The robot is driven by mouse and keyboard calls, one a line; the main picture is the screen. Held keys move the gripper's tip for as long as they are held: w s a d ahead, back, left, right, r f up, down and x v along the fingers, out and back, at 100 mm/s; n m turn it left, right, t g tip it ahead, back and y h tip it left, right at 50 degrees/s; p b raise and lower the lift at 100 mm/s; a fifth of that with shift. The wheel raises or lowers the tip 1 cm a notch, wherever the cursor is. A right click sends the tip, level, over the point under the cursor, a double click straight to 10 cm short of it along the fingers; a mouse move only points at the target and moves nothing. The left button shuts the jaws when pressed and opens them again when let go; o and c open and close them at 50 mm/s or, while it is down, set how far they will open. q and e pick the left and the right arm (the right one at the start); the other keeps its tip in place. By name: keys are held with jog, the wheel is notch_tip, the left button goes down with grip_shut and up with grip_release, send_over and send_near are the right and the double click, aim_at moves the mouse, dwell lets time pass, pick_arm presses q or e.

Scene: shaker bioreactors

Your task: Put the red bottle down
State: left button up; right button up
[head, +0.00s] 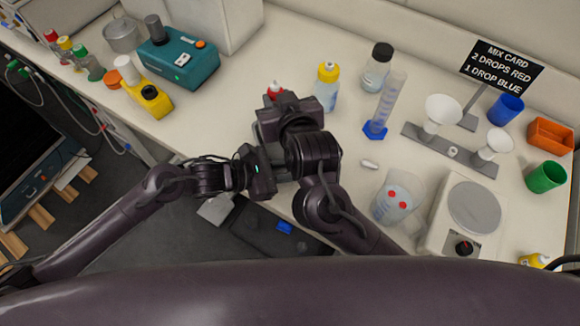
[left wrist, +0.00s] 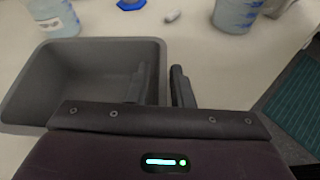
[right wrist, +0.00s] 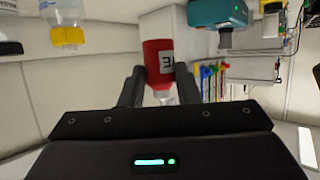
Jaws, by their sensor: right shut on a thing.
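The red bottle (head: 274,89) shows only as a small red patch behind my right gripper (head: 291,106) in the head view. In the right wrist view the red bottle (right wrist: 158,60) is between the two fingers, with part of a label visible. My right gripper is shut on it. That view is upside down; the bottle looks about upright, like the yellow-capped bottle beside it. I cannot tell whether its base touches the bench. My left gripper (left wrist: 162,85) has its fingers apart, on either side of the right wall of a grey bin (left wrist: 30,90).
A yellow-capped bottle (head: 327,83) stands just right of the red bottle. A measuring cylinder (head: 386,105) and a black-capped bottle (head: 377,66) stand farther right. A teal device (head: 178,61) and a yellow bottle (head: 147,92) are left. Bench (head: 232,105) left of the red bottle is clear.

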pick_arm(q)
grip_shut()
